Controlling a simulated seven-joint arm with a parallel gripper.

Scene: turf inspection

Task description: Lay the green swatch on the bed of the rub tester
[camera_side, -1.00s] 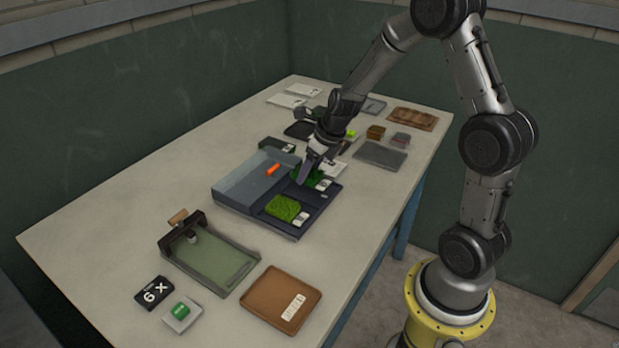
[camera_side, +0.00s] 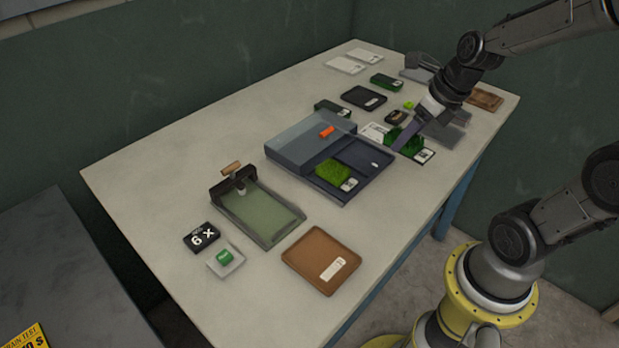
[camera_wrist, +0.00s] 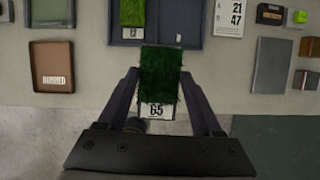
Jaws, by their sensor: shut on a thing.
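My gripper (camera_side: 409,134) is shut on a dark green swatch (camera_wrist: 162,82) with a white tag reading 65; the swatch also shows in the side view (camera_side: 394,140). It is held just to the right of the blue box, apparently above the table. The rub tester (camera_side: 297,230), with a flat green bed and a wooden handle at its back end, stands at left of the blue box. Its bed looks empty. A lighter green swatch (camera_side: 331,172) lies in the left compartment of the blue box.
A brown tray (camera_side: 306,258) labelled RUBBED, a 6 X block (camera_side: 201,237) and a green button (camera_side: 225,257) are near the tester. Several cards, trays and small blocks crowd the far end.

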